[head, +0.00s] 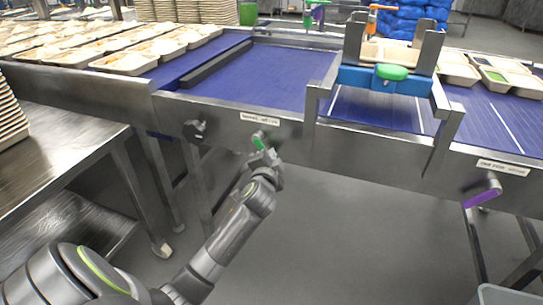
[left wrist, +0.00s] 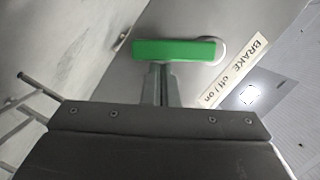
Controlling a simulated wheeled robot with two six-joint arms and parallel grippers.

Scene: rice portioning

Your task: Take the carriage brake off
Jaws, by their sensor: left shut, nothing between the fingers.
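The brake lever is a short green handle (head: 259,140) on the steel front rail, just below a white label (head: 259,118). In the left wrist view the green handle (left wrist: 175,50) lies crosswise, its right end at a round pale disc. The label (left wrist: 234,76) beside it reads "BRAKE off / on". My left gripper (head: 265,154) is at the handle, shut and empty. In the left wrist view its fingertips (left wrist: 160,74) are right at the handle's lower edge; I cannot tell if they touch. The carriage (head: 358,76), blue and grey with a green knob, straddles the belt. My right gripper is not in view.
A black knob (head: 195,130) is on the rail left of the handle. A purple lever (head: 483,194) sticks out at the far right. A steel table (head: 60,140) stands at left.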

